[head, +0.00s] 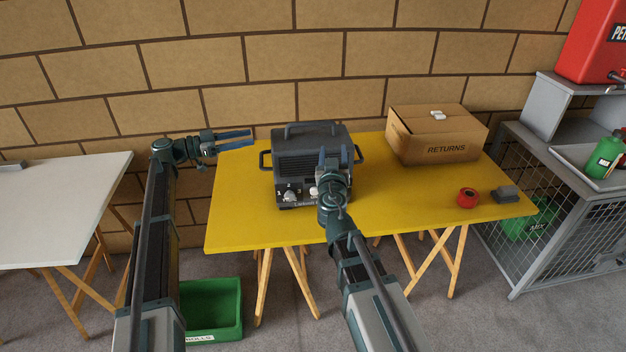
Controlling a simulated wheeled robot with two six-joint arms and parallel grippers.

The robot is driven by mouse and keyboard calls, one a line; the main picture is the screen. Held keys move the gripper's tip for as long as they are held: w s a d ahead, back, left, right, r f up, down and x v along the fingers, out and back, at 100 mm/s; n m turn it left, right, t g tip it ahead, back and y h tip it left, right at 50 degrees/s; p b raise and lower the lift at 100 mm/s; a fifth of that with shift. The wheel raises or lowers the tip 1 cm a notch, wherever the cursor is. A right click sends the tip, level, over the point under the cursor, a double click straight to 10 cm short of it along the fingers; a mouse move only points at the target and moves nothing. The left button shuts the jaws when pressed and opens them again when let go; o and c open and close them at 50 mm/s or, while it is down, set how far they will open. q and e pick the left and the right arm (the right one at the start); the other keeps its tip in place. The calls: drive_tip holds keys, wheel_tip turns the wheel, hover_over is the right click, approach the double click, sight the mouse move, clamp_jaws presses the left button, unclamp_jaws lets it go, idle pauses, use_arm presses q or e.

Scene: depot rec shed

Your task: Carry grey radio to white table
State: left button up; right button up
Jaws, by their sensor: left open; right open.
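The grey radio (294,165) stands upright on the yellow table (237,220), with a handle on top, one on each side and knobs on its front. The white table (62,205) is at the far left, apart from the yellow one. My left gripper (236,139) is open and empty, left of the radio near its left side handle, with a gap between them. My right gripper (333,158) is open in front of the radio's right part and hides some of its front. I cannot tell whether it touches the radio.
A cardboard box (446,150) marked RETURNS, a red roll (467,198) and a dark grey block (506,194) are on the yellow table's right. A green crate (213,308) is on the floor below. A wire cage (562,215) stands at right. The white table's visible top is mostly clear.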

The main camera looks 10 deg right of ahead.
sight(287, 129)
use_arm(q)
drive_tip(key=w+d, duration=0.1)
drive_tip(key=d, duration=0.8)
drive_tip(key=w+d, duration=0.1)
drive_tip(key=d, duration=0.3)
drive_tip(key=shift+w+d, duration=0.25)
drive_tip(key=shift+w, duration=0.1)
use_arm(e)
drive_tip(key=w+d, duration=0.1)
drive_tip(key=w, duration=0.8)
drive_tip(key=w+d, duration=0.1)
drive_tip(key=w, duration=0.3)
drive_tip(key=shift+w+d, duration=0.25)
drive_tip(key=shift+d, duration=0.05)
use_arm(q)
clamp_jaws()
use_arm(e)
clamp_jaws()
